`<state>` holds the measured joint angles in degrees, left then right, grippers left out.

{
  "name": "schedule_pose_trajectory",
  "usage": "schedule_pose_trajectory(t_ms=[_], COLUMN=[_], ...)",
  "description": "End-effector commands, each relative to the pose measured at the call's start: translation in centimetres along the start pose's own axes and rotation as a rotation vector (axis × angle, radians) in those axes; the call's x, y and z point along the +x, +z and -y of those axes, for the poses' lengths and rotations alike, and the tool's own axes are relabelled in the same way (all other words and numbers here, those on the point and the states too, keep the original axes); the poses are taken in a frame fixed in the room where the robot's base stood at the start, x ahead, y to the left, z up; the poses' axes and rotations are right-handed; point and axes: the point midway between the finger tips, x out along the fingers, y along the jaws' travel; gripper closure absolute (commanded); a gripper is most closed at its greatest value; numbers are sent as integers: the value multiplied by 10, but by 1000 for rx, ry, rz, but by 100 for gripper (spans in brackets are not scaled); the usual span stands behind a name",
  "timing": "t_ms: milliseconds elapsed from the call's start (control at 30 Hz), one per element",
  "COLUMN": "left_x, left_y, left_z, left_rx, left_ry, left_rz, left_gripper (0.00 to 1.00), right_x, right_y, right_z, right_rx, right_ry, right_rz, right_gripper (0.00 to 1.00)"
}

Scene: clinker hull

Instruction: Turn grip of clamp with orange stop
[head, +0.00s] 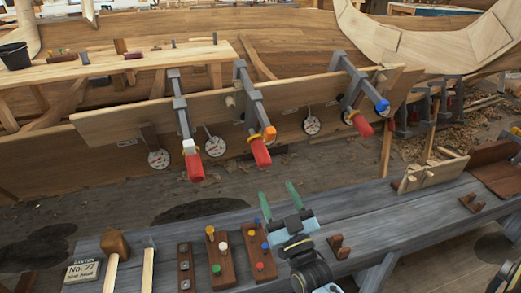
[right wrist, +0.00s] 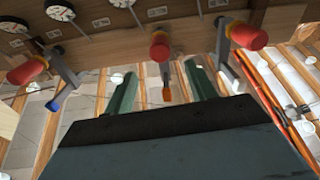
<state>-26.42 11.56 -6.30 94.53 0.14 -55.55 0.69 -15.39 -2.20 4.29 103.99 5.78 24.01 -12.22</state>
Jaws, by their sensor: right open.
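Three grey clamps hold a long plank against the hull in the head view, each with a red grip. The middle clamp (head: 246,92) has an orange stop (head: 269,133) and a red grip (head: 260,153) with a yellow collar. In the right wrist view its orange stop (right wrist: 167,95) and red grip (right wrist: 159,50) show near the middle, beyond my fingers. My right gripper (head: 279,200) is open and empty, its two green fingers apart, below the middle grip in the head view and not touching it. It also shows in the right wrist view (right wrist: 160,88). My left gripper is out of view.
The neighbouring clamps have a white stop (head: 188,146) at left and a blue stop (head: 382,105) at right. Round dials (head: 215,146) hang along the plank. Below, a grey bench (head: 345,205) carries a mallet (head: 116,246), peg boards (head: 217,255) and wooden racks.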

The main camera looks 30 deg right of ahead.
Motion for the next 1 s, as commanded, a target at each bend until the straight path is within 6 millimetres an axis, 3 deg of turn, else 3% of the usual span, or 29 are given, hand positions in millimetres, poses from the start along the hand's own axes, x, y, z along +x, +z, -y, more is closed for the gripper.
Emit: schedule_pose_trajectory(t_ms=[400,600,1000], left_x=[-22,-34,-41], left_y=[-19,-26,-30], left_z=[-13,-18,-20], left_rx=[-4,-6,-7], left_ry=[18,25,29], left_rz=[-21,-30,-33], left_gripper=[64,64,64], right_x=[83,113,126], right_y=[0,1,0], right_z=[-1,0,-1], right_rx=[-7,-8,-9], right_ry=[0,-1,-1], right_rz=[-6,-3,-1], right_gripper=[44,44,44])
